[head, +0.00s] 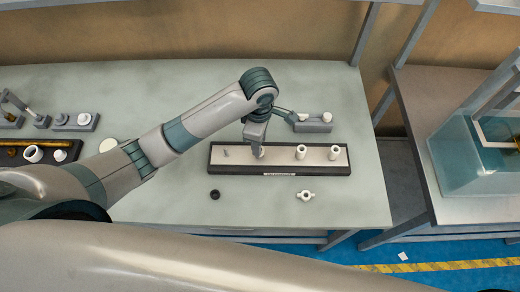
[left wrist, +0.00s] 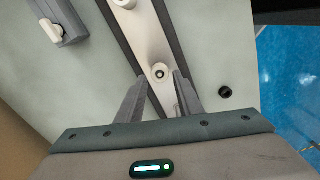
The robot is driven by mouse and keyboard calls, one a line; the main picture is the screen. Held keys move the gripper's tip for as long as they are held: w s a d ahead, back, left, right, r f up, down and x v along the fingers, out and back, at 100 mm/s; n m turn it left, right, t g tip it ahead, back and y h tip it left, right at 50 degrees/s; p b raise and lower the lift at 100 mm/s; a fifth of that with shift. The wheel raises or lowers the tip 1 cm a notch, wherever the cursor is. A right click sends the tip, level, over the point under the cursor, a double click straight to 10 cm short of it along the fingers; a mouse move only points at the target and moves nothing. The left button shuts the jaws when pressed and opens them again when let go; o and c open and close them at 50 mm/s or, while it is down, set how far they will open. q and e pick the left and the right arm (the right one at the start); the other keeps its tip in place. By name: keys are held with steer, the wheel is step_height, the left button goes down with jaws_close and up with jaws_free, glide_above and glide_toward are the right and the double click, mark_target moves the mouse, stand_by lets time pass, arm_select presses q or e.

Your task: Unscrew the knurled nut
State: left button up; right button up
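My left gripper (head: 258,152) reaches down over the middle of a long black-edged tray (head: 279,172). In the left wrist view its two fingers (left wrist: 159,77) are apart. A small round white fitting (left wrist: 160,72) with a dark centre shows between their tips, with small gaps beside it. I cannot tell how far below the tips it is. A black ring-shaped part (head: 215,195), perhaps a nut, lies on the table in front of the tray; it also shows in the left wrist view (left wrist: 225,92). I cannot tell which part is the knurled nut. My right gripper is not in view.
Two white cylinders (head: 301,152) (head: 334,152) and a small grey part (head: 226,153) stand on the tray. A winged white part (head: 306,196) lies in front. A grey fixture (head: 313,122) is behind. More fixtures (head: 74,121) stand left. The table's right side is clear.

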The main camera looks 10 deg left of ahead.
arm_select(q)
steer(key=m, duration=0.4)
stand_by(0.4)
steer(key=shift+m, duration=2.3)
steer(key=m, duration=0.2)
steer(key=shift+m, duration=1.3)
